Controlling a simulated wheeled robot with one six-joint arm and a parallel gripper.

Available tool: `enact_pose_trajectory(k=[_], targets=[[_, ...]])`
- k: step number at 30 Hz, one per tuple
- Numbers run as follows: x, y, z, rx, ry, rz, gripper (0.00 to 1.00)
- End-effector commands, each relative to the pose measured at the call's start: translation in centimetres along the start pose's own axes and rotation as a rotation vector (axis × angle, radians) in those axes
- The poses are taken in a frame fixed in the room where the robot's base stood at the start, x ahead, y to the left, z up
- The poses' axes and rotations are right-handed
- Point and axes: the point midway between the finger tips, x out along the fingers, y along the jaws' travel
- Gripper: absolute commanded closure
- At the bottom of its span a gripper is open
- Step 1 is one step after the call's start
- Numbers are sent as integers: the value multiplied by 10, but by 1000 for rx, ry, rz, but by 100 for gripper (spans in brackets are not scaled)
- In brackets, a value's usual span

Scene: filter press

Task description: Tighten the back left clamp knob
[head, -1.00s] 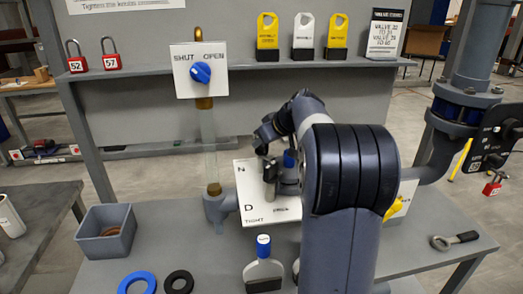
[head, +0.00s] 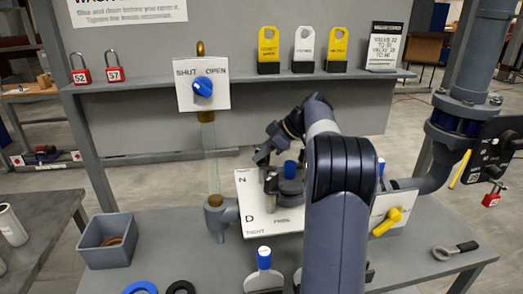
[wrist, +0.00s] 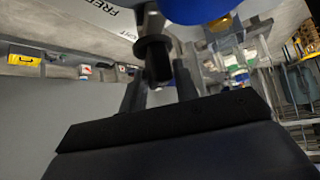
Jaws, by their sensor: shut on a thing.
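A white plate (head: 262,218) lettered N, D, TIGHT and FREE lies on the grey bench, with dark clamp hardware on it. A blue-topped part (head: 290,168) stands in the middle of that hardware. My gripper (wrist: 160,82) has its dark fingers either side of a dark, stubby clamp knob (wrist: 158,62) and is shut on it. In the head view my wrist reaches down over the plate's back left part, where the fingertips are hard to make out. My forearm hides the right part of the plate. A large blue rounded part shows at the wrist view's top.
A grey bin (head: 107,240), a blue ring (head: 140,288) and a black ring (head: 180,288) are at the left front. A blue-topped tool (head: 264,258) stands at the front. A yellow handle (head: 386,221) and a wrench (head: 455,250) are at right. A shelf (head: 140,87) runs behind.

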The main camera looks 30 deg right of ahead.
Motion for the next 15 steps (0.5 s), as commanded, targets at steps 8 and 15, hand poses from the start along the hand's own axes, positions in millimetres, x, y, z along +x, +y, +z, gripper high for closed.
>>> enact_pose_trajectory(k=[8, 15], targets=[[0, 1, 5, -2, -7, -4, 93], [1, 1, 5, 0, -7, -5, 62]])
